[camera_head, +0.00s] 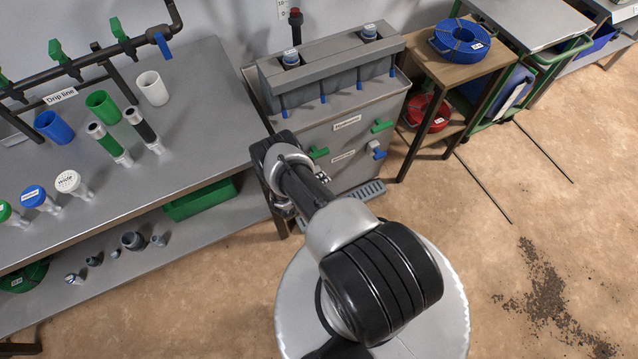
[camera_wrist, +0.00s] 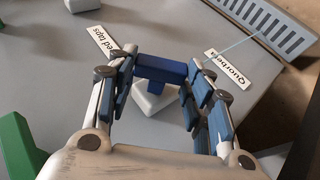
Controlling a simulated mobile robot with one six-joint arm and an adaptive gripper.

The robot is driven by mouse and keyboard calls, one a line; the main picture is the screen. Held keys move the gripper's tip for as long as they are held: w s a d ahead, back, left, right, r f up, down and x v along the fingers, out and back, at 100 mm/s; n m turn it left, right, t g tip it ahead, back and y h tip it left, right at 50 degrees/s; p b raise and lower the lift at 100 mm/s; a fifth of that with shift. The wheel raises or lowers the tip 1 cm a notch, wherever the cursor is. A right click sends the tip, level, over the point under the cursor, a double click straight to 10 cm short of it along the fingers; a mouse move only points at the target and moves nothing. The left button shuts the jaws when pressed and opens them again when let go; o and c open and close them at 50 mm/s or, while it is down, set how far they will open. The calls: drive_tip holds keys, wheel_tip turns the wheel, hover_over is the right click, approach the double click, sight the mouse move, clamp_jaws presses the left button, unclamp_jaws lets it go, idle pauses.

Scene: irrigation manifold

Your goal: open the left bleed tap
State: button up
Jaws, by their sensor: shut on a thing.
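In the wrist view my gripper (camera_wrist: 163,76) is shut on a blue tap handle (camera_wrist: 165,68), with a finger against each end of its crossbar. The handle sits on a pale grey tap body (camera_wrist: 150,99) on the grey cabinet front. A label reading "ed taps" (camera_wrist: 104,42) is just left of it. In the head view a second blue tap (camera_head: 377,150) shows on the right of the cabinet front. The left tap and my fingertips are hidden there behind my arm.
The head view shows two green handles (camera_head: 318,152) (camera_head: 383,125) higher on the cabinet front (camera_head: 345,138). A slotted grate (camera_head: 367,190) lies at the cabinet's foot. The workbench (camera_head: 205,110) stands left; a wooden shelf with a blue hose coil (camera_head: 460,38) stands right. Open floor lies right of my arm.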

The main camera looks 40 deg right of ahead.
drive_tip(key=shift+w+a+f+h, duration=0.1)
drive_tip(key=shift+a+h, duration=0.05)
drive_tip(key=shift+h, duration=0.55)
drive_tip(key=o, duration=1)
drive_tip(key=shift+o, duration=0.2)
drive_tip(key=v, duration=1.2)
drive_tip(key=shift+f, duration=0.15)
